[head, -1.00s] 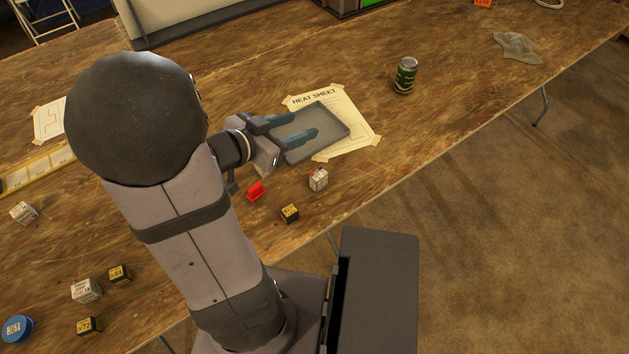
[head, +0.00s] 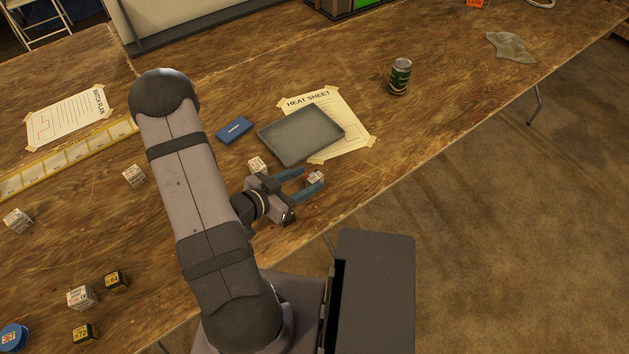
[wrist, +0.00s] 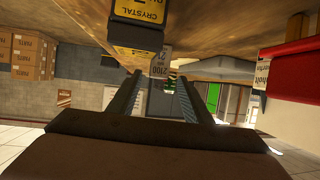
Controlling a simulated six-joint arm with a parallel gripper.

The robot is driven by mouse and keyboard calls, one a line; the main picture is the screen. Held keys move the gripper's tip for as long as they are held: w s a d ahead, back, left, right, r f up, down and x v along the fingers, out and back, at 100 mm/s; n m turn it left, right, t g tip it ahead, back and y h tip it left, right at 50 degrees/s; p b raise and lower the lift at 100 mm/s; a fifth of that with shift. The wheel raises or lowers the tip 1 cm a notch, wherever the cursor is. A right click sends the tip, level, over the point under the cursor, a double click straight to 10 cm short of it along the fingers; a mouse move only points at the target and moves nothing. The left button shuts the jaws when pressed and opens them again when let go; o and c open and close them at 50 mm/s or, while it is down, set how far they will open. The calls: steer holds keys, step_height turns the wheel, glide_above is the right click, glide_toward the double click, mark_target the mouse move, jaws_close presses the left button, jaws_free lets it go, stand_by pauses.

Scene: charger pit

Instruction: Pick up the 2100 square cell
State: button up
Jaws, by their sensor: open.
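The 2100 square cell (head: 315,177) is a small white printed box on the wooden table, in front of the grey tray. In the wrist view its face (wrist: 160,69) shows "2100", upside down, between the two finger ends. My gripper (head: 311,178) is open and low, with its blue-grey fingers pointing at the cell. In the wrist view the fingers (wrist: 157,76) show nothing held. The cell is at the fingertips; I cannot tell how far it is between them or whether they touch it.
A black-and-yellow crystal box (wrist: 138,18) and a red object (wrist: 300,75) are close by in the wrist view. Another white box (head: 257,164) stands behind my gripper. The tray (head: 300,136) lies partly on the heat sheet (head: 345,130); a blue pack (head: 234,130) is beside it.

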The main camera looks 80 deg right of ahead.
steer(key=shift+p+x, duration=0.9)
steer(key=shift+x, duration=2.8)
steer(key=shift+s+a, duration=0.1)
jaws_close()
